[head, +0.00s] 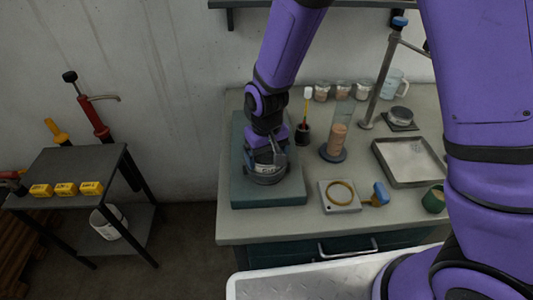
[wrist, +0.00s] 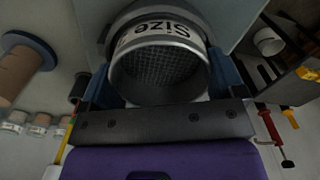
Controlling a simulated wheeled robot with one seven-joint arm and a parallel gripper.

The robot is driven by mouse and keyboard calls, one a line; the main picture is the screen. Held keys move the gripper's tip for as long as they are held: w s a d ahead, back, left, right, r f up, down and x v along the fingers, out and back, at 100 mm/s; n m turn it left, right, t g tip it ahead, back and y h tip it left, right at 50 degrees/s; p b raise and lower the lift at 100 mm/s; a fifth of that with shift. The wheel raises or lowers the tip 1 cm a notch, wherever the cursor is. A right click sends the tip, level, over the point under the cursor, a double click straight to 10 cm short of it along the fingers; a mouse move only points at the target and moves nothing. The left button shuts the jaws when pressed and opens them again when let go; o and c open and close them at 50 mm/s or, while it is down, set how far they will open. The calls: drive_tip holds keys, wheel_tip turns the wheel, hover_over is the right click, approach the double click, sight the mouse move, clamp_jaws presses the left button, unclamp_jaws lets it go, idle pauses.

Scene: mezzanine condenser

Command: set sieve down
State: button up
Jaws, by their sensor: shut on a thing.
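My gripper (head: 266,158) is shut on a round metal sieve (head: 268,172) above the teal slab at the left of the bench. In the wrist view the sieve (wrist: 160,72) sits between my two fingers, with its mesh and a white label reading "Size" showing. A darker grey round rim (wrist: 118,22) shows just beyond the sieve; I cannot tell whether the two touch. The teal slab (head: 285,195) lies flat on the bench, partly hidden by my arm.
Right of the slab stand a small dark pot (head: 303,138), a cylinder on a blue base (head: 333,153), a plate with a yellow ring (head: 340,207) and a metal tray (head: 408,180). A retort stand (head: 380,80) rises behind. A dark side table (head: 75,170) stands left.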

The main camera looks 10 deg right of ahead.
sight(266, 161)
drive_tip(key=shift+f, duration=0.2)
drive_tip(key=shift+s+f, duration=0.2)
drive_tip(key=shift+f, duration=0.05)
drive_tip(key=o, duration=0.8)
drive_tip(key=shift+s+d, duration=0.1)
drive_tip(key=shift+r, duration=0.4)
wheel_tip(266, 161, up, 11)
drive_tip(key=d+r+m+t, duration=0.1)
drive_tip(key=d+r, duration=0.7)
drive_tip(key=r, duration=0.2)
drive_tip(key=s+d+r+m+t, duration=0.1)
drive_tip(key=s+d+r, duration=0.2)
drive_tip(key=s+d, duration=0.2)
drive_tip(key=s+d+r+m+t, duration=0.1)
drive_tip(key=s+d+r, duration=0.3)
drive_tip(key=s+d, duration=0.2)
drive_tip(key=s+d+r+m+t, duration=0.1)
drive_tip(key=s+d+r+t, duration=0.1)
drive_tip(key=s+d+r, duration=0.2)
drive_tip(key=shift+s+d, duration=0.35)
drive_tip(key=shift+s, duration=0.4)
drive_tip(key=shift+s+d, duration=0.3)
drive_tip(key=shift+s, duration=0.4)
